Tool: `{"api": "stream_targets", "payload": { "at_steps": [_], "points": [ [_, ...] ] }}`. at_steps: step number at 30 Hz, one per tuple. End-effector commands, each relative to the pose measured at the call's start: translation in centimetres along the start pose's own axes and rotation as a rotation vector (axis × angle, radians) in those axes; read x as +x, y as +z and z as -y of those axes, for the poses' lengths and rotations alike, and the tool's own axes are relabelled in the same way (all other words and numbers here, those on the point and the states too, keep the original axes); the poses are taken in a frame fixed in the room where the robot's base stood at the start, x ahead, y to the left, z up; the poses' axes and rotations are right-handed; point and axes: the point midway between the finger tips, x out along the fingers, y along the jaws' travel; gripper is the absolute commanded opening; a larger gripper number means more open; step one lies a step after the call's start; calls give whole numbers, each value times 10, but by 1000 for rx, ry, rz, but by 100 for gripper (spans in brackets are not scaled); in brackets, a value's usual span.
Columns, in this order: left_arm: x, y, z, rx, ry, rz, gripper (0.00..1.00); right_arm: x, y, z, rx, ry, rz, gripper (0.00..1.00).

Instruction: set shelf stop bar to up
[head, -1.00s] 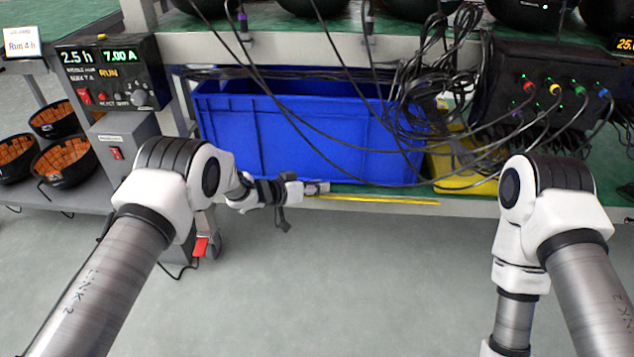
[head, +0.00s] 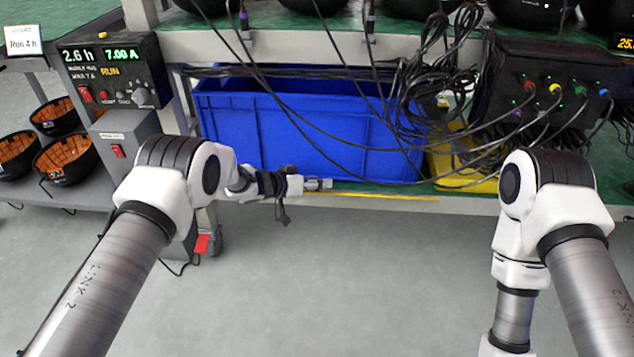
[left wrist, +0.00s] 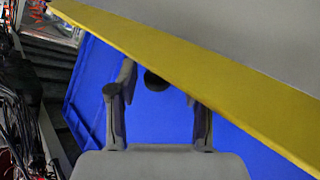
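The shelf stop bar is a yellow bar (head: 385,196) along the lower shelf's front edge, in front of a blue bin. In the left wrist view the yellow bar (left wrist: 200,68) runs diagonally from upper left to lower right. My left gripper (head: 326,184) is at the bar's left part in the head view. In the left wrist view the gripper (left wrist: 158,90) has its fingers apart, with nothing clearly held between them. The bar passes just beyond the fingertips; I cannot tell if they touch. My right gripper is out of view.
The blue bin (head: 300,130) stands on the lower shelf behind the bar. Black cables (head: 405,100) hang in front of it. A control box (head: 115,75) is at left, and a black box with coloured plugs (head: 545,90) at right. The floor (head: 350,280) in front is clear.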

Motion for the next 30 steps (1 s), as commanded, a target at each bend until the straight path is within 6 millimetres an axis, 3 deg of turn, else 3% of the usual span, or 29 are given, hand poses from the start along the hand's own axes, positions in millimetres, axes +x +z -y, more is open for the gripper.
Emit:
{"api": "stream_targets", "payload": {
  "at_steps": [4, 7, 15, 19, 23, 30],
  "points": [
    [-4, 0, 0, -1, 0, 1, 50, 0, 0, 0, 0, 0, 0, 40],
    [-18, -1, 1, -2, -2, 1, 50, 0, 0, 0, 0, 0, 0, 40],
    [-87, -1, 1, -3, -3, -2, 50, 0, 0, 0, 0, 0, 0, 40],
    [-110, 0, 1, -2, -2, -2, 50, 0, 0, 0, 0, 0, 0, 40],
    [-120, 0, 1, -1, -1, 0, 50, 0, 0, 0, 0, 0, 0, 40],
    [-121, 0, 1, 0, -1, 0, 51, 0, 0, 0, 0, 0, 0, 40]
  ]
}}
